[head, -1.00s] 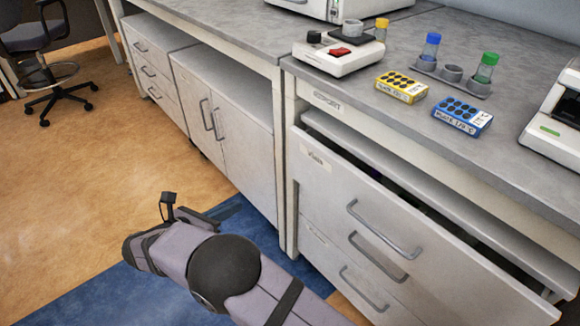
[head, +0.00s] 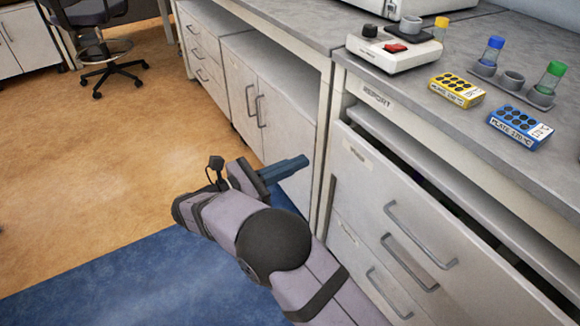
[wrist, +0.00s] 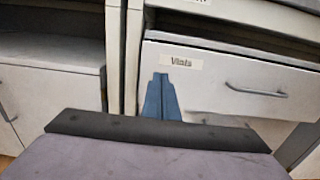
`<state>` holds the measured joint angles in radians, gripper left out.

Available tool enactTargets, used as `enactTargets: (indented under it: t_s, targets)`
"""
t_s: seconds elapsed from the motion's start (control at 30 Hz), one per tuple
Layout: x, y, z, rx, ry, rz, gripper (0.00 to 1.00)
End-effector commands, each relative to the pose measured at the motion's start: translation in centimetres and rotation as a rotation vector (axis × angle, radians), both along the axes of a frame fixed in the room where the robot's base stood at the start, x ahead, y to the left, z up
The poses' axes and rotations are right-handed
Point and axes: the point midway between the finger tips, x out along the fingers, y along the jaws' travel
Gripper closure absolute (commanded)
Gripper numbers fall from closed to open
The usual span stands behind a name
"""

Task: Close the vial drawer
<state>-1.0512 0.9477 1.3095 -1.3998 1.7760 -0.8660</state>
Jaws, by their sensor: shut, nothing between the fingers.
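The vial drawer (head: 375,195) is the top drawer under the right bench and stands partly open, with a dark gap above its front. Its grey bar handle (head: 420,235) is on the front. In the wrist view the drawer front (wrist: 210,100) bears a "Vials" label (wrist: 181,62), with the handle (wrist: 257,91) to the right. My gripper (head: 303,164) has blue fingers, shut and empty, in front of the cabinets and left of the drawer. In the wrist view its fingers (wrist: 161,84) show just below the label. I cannot tell whether they touch the front.
More drawers (head: 350,262) lie below the vial drawer. A two-door cabinet (head: 270,100) stands to the left. The bench top (head: 400,84) holds a white device (head: 392,45), a yellow block (head: 456,91), a blue block (head: 520,128) and capped vials. Open floor (head: 90,180) lies left.

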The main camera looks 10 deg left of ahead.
Motion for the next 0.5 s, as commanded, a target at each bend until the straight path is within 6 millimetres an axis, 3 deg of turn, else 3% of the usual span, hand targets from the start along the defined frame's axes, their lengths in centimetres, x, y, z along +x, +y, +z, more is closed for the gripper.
enactTargets:
  t_s: [0.5]
  targets:
    - [6.1, -6.2, -0.2, 0.000, 0.000, -0.002, 1.00]
